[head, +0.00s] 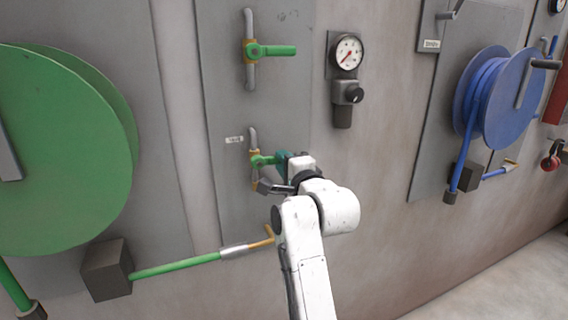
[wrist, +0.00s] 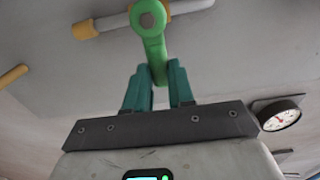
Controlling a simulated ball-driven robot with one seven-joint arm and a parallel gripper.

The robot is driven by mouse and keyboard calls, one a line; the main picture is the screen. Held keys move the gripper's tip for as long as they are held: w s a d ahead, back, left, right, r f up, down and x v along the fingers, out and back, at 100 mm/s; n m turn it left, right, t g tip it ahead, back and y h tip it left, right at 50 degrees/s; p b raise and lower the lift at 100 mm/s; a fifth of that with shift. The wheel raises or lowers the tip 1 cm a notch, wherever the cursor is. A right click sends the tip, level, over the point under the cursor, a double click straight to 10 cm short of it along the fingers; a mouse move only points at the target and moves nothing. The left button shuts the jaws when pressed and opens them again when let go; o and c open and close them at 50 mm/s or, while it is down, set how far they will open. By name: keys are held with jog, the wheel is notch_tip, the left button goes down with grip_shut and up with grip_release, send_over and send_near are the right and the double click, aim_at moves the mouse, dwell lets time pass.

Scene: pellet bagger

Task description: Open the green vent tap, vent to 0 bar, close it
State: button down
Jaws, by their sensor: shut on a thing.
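The lower green tap (head: 259,160) sits on a vertical pipe with brass fittings on the grey panel, beside a small label (head: 234,139) too small to read. My gripper (head: 283,160) has its teal fingers shut on this tap's lever. In the wrist view the green lever (wrist: 153,45) runs down between the fingertips (wrist: 158,72), straight across the pipe. The pressure gauge (head: 348,52) is up and right of it, with a red needle towards the lower left; I cannot read its value. It also shows in the wrist view (wrist: 280,115).
A second green tap (head: 270,50) above has its lever pointing right, across its pipe. A black regulator knob (head: 354,94) is below the gauge. A large green hose reel (head: 60,150) is at left, its green hose (head: 178,265) low. A blue reel (head: 500,95) is at right.

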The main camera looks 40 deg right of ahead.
jog(key=shift+f, duration=0.1)
jog(key=c, duration=1)
grip_release()
jog(key=shift+o, duration=0.2)
jog(key=b+v, duration=0.1)
jog(key=v, duration=0.9)
jog(key=shift+s, duration=0.4)
